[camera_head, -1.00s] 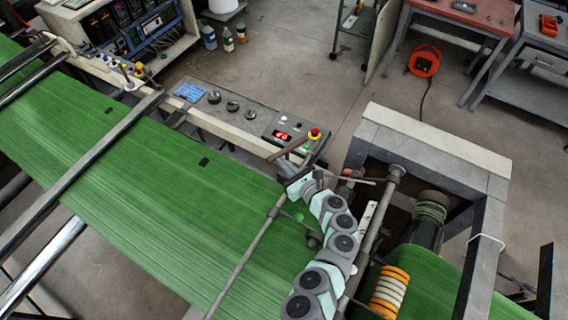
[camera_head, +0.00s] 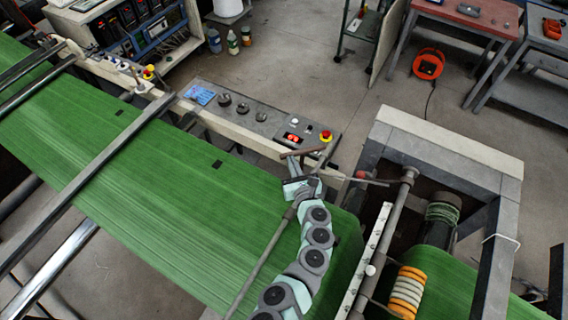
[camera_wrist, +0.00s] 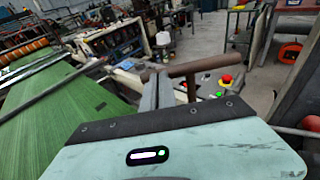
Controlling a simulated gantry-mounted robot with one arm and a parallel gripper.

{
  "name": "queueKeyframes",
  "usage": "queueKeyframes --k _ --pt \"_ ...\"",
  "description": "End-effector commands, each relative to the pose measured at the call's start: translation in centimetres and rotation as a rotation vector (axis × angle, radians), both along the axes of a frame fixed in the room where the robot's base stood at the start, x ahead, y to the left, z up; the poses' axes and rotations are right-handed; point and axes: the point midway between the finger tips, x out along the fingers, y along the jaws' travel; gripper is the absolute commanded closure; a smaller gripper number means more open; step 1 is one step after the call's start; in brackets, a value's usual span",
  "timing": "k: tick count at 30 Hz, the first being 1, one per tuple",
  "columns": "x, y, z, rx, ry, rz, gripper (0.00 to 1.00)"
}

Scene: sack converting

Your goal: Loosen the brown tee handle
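The brown tee handle (camera_head: 309,151) stands beyond the green web, by the near side of the control console. Its crossbar slants slightly up to the right. In the wrist view the tee handle (camera_wrist: 205,65) shows its bar running across, with a short stem below it. My gripper (camera_head: 294,168) is at the left part of the bar. In the wrist view my gripper (camera_wrist: 157,79) has its two grey fingers side by side with no clear gap, their tips overlapping the bar's left part. They look shut against the bar, not around it; actual contact is hard to tell.
The control console (camera_head: 262,118), with knobs and a red-and-yellow stop button (camera_head: 326,136), lies just behind the handle. The green web (camera_head: 170,190) spreads left. A grey machine frame (camera_head: 450,147) and a thin rod (camera_head: 352,178) stand close on the right.

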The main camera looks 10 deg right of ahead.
Motion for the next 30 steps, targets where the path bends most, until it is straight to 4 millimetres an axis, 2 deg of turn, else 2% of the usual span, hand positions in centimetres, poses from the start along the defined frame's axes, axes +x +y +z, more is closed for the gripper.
queueKeyframes --k 7,11,30 --pt "-0.2 0.0 0.1 0.0 0.0 0.0 1.0" --pt "-1.2 0.3 0.5 0.001 0.002 0.002 1.0" --pt "-10.0 0.0 2.1 -0.003 0.001 0.004 1.0"
